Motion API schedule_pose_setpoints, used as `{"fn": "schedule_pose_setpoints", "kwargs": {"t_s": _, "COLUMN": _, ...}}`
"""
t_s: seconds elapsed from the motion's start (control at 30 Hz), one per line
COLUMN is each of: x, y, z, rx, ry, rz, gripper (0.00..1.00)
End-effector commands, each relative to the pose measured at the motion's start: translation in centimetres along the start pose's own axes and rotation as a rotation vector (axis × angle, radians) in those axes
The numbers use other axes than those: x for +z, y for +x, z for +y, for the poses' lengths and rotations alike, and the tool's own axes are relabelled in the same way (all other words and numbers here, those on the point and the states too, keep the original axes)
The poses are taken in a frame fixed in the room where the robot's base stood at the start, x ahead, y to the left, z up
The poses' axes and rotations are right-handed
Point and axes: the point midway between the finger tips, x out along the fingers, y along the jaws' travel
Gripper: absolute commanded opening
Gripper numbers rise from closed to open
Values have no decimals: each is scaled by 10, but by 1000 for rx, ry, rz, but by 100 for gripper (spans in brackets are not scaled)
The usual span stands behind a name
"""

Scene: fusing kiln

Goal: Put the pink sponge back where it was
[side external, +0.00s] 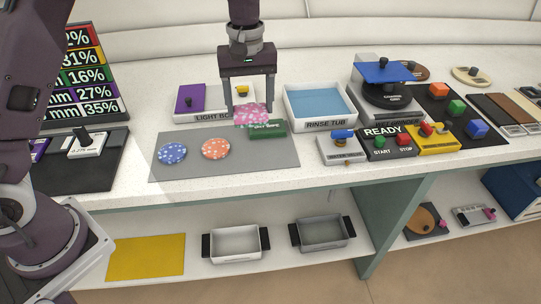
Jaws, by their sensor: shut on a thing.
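My gripper (250,100) points down above the back right part of the grey mat (228,172). It is shut on the pink sponge (253,114), which sits between its two fingers. The sponge is just above or behind a green block (268,129) with lettering; I cannot tell whether they touch. The sponge also overlaps the front of the light box (202,117) in the picture.
A blue-spotted disc (173,153) and an orange-spotted disc (215,149) lie on the mat. A rinse tub (321,103) with blue inside stands to the right. Further right are a grinder (386,95) and a READY button box (391,145). The mat's front is clear.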

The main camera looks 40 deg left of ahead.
Motion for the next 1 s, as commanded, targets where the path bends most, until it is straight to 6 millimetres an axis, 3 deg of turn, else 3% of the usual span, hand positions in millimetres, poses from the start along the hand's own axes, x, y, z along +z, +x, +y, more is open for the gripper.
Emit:
{"fn": "schedule_pose_setpoints", "kwargs": {"t_s": 0.03, "x": 9, "y": -1, "z": 18, "rx": 0, "ry": 9, "rz": 2, "gripper": 32}}
{"fn": "schedule_pose_setpoints", "kwargs": {"t_s": 0.1, "x": 19, "y": -2, "z": 34, "rx": -1, "ry": 8, "rz": 1, "gripper": 32}}
{"fn": "schedule_pose_setpoints", "kwargs": {"t_s": 0.2, "x": 27, "y": 2, "z": 45, "rx": -2, "ry": 6, "rz": 0, "gripper": 32}}
{"fn": "schedule_pose_setpoints", "kwargs": {"t_s": 0.63, "x": 28, "y": 88, "z": 46, "rx": -2, "ry": 5, "rz": -2, "gripper": 32}}
{"fn": "schedule_pose_setpoints", "kwargs": {"t_s": 1.0, "x": 28, "y": 98, "z": 46, "rx": 0, "ry": 5, "rz": 0, "gripper": 32}}
